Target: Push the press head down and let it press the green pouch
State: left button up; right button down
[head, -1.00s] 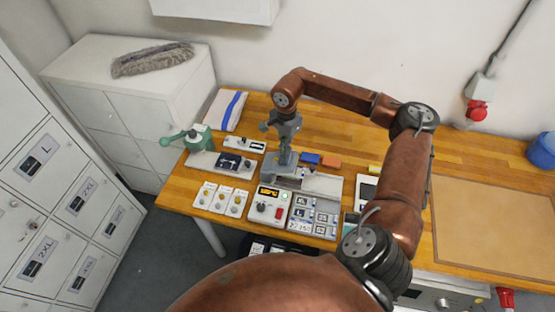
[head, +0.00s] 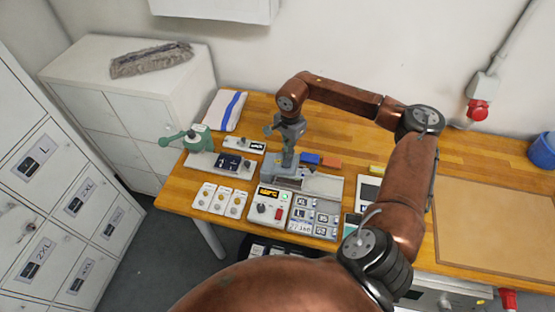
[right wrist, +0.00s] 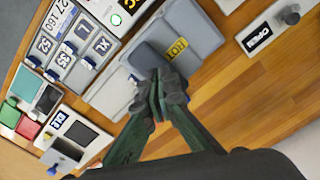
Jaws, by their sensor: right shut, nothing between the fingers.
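The press head looks to be the grey block with a yellow label (right wrist: 178,48) in the right wrist view; in the head view the grey press (head: 280,171) stands near the middle of the table, partly behind my gripper. My right gripper (head: 287,162) points down over it. Its green fingers (right wrist: 160,98) are shut and empty, at the block's near edge; I cannot tell whether they touch it. I cannot make out a green pouch; it may be hidden under the head. My left gripper is not in view.
A control box (head: 269,206) with a lit display is in front of the press. A green-handled device (head: 199,139) stands further left. A brown mat (head: 495,225) is clear.

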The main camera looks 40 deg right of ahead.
jog(key=shift+s+d+f+b, duration=0.2)
jog(key=shift+s+f+b, duration=0.15)
jog(key=shift+f, duration=0.3)
jog(key=shift+d+f, duration=0.1)
jog(key=shift+f, duration=0.1)
jog(key=shift+r, duration=0.1)
dwell(0.3)
notch_tip(320, 180, up, 13)
jog(key=p, duration=0.6)
jog(key=shift+p, duration=0.4)
dwell(0.6)
jog(key=shift+s, duration=0.1)
dwell(0.4)
